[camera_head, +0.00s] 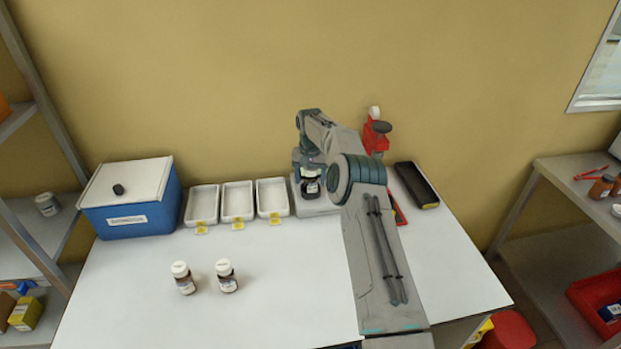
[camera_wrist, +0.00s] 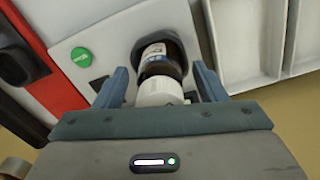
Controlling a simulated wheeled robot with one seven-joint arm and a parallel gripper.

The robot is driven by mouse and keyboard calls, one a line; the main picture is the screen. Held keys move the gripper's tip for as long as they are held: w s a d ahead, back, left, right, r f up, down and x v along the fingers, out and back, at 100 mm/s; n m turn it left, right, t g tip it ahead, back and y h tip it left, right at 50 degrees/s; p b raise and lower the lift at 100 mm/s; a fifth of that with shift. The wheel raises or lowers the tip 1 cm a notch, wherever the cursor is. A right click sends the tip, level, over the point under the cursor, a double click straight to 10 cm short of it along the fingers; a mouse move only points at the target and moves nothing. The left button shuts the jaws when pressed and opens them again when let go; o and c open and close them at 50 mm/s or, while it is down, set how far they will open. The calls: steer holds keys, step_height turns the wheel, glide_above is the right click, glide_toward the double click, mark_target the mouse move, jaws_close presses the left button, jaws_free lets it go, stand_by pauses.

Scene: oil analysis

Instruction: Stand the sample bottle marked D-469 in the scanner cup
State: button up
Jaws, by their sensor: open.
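A dark sample bottle (camera_wrist: 162,62) with a white cap and a white and blue label is in the dark scanner cup (camera_wrist: 179,48) in the wrist view. Its marking cannot be read. My gripper (camera_wrist: 160,70) is open, with one finger on each side of the bottle's capped end. In the head view the bottle (camera_head: 310,186) shows under my gripper at the scanner (camera_head: 318,208), partly hidden by my arm. The scanner has a green button (camera_wrist: 81,57). Two more white-capped brown bottles, a left one (camera_head: 184,281) and a right one (camera_head: 227,279), stand upright on the table; their markings are unreadable.
Three white trays with yellow tags (camera_head: 222,202) lie left of the scanner. A blue box with a white lid (camera_head: 130,218) stands farther left. A red device (camera_head: 375,138) and a black tray (camera_head: 417,186) are behind and right of my arm. The table's front (camera_head: 285,315) is clear.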

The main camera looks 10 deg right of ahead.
step_height(320, 180, up, 13)
steer(key=shift+f, duration=0.2)
steer(key=s+a+r+n+t, duration=0.1)
steer(key=s+r, duration=0.2)
steer(key=r, duration=0.3)
steer(key=s+a+r+n, duration=0.1)
steer(key=s+a+r, duration=0.1)
steer(key=s+r, duration=0.3)
steer(key=s+r+t, duration=0.1)
steer(key=s+r, duration=0.7)
steer(key=s, duration=0.3)
steer(key=s+d+f+t, duration=0.1)
steer(key=s+f, duration=0.3)
steer(key=s, duration=1.1)
steer(key=s+d+f+n+t, duration=0.1)
steer(key=s+f, duration=0.3)
steer(key=s, duration=1)
steer(key=shift+s+d+f, duration=0.15)
steer(key=shift+s+d, duration=0.2)
steer(key=shift+d, duration=0.2)
